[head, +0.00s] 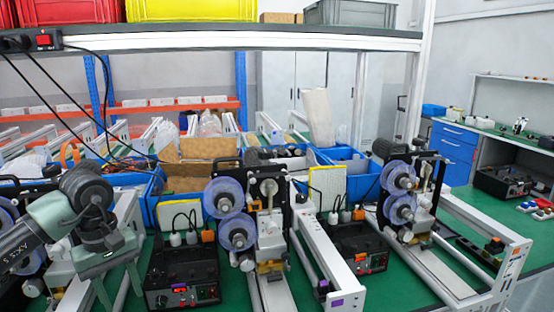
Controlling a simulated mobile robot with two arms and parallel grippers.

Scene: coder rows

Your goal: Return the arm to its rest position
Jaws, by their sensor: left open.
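My left arm comes in from the left edge, and its gripper (114,284) points down over the left part of the green bench. Its fingers are spread apart with nothing seen between them. It hangs in front of a coder machine at the left and just left of a black control box (183,278). I cannot tell whether it touches anything. My right gripper is not in view.
Coder machines with blue reels (238,232) stand in a row, with another (400,208) at the right. A white rail frame (325,262) lies between them. Blue bins (345,153) stand behind. A shelf (240,42) with crates spans above. Black cables hang at the left.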

